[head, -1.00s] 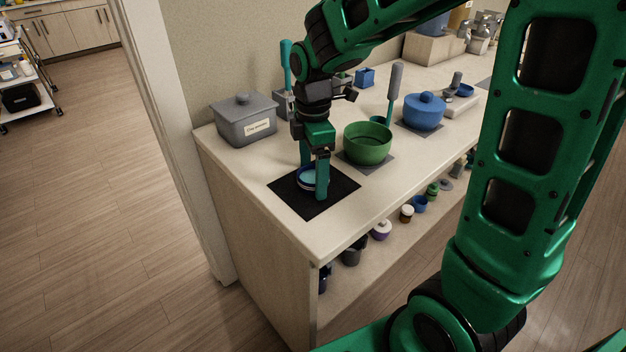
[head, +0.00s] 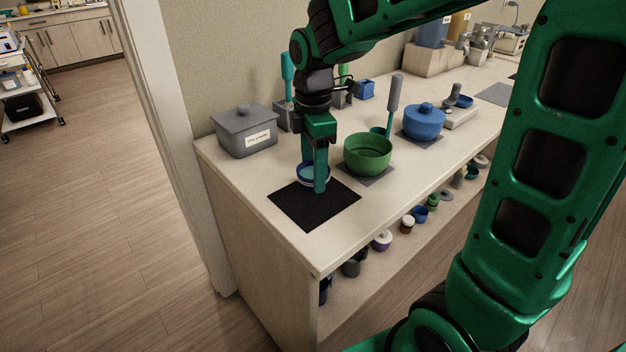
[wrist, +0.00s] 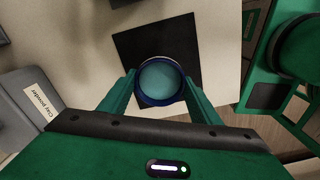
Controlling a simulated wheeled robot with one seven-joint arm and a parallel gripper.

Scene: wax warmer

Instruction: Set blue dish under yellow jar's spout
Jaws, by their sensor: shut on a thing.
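My gripper (head: 314,178) is shut on the blue dish (head: 304,173), one finger on each side of its rim. In the wrist view the round dish (wrist: 160,80) sits between the fingertips, with a pale blue inside and a dark blue rim. The dish appears held a little above the black mat (head: 300,208). A yellowish jar (head: 461,22) stands on a raised block at the far back right, partly cut off at the top. Grey metal spouts (head: 464,40) show near it; which belongs to it is hard to tell.
A green bowl (head: 367,157) stands close right of my gripper. Beyond it are an upright grey-handled tool (head: 394,95) and a blue lidded pot (head: 424,124). A grey lidded box (head: 243,131) is on the left. The counter's front strip (head: 385,200) is clear.

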